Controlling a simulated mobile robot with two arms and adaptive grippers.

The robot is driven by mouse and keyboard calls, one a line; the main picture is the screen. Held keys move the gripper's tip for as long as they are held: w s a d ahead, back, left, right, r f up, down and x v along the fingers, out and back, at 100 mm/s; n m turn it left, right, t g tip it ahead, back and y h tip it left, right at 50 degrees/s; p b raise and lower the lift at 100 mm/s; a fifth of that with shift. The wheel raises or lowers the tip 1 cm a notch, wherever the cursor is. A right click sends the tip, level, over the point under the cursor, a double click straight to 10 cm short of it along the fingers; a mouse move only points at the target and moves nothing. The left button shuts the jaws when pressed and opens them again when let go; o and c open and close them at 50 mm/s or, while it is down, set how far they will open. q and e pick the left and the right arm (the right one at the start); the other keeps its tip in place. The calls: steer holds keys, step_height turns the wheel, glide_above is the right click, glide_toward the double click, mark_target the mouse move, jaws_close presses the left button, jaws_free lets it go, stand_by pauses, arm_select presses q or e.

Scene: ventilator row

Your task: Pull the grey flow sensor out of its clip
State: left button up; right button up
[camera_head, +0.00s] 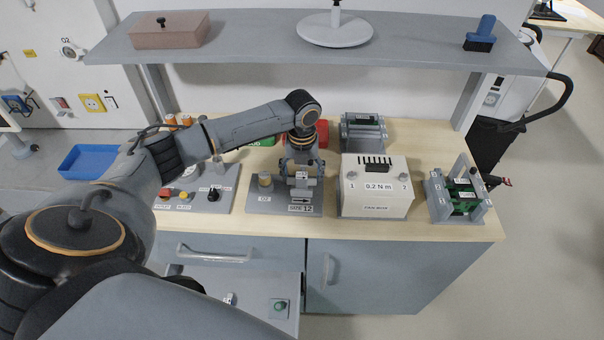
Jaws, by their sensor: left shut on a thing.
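My left gripper (302,172) points down over the grey base plate (257,204) in the middle of the bench. It is shut on the pale grey flow sensor (302,182), a small body low between the fingers. The fingers hide much of the sensor and its clip, so I cannot tell whether the sensor still sits in the clip. My right gripper is not in view.
A beige-capped part (265,181) stands left of the gripper on the same plate. Close on the right is a white box (375,197) marked 0.2 N m. A grey frame with a green part (463,201) stands further right. A shelf (260,48) spans above the bench.

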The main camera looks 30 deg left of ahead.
arm_select(q)
steer(key=shift+r+p, duration=1.4)
steer(key=shift+r, duration=0.15)
steer(key=shift+d, duration=0.15)
